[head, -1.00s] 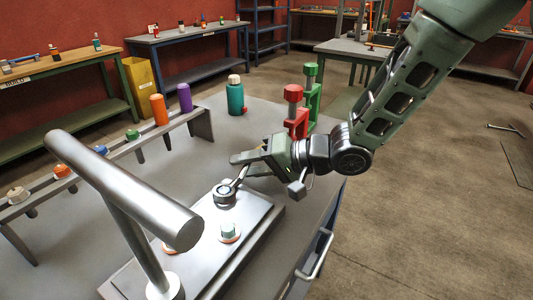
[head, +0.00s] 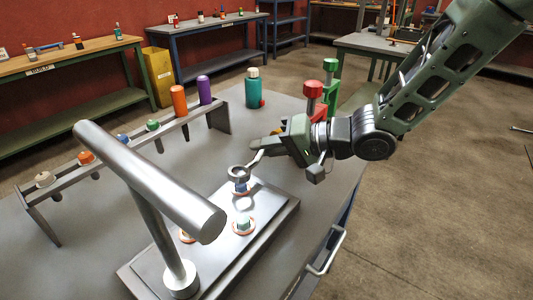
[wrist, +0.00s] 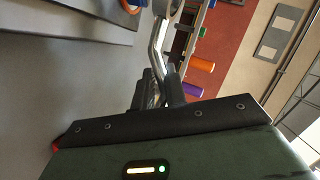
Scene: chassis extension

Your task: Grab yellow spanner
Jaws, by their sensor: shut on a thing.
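My gripper (head: 268,145) is shut on the handle of a grey metal spanner (head: 237,172). In the wrist view the spanner's shaft (wrist: 156,48) runs up from between my gripper's dark fingers (wrist: 157,92). Its ring end is partly cut off at the top edge.
A large silver T-shaped bar (head: 150,180) stands in front on the plate (head: 270,212). A pale green bolt (head: 243,223) sits nearby. A rack (head: 217,118) with coloured pieces, a teal bottle (head: 252,92) and red (head: 313,95) and green clamps stand behind.

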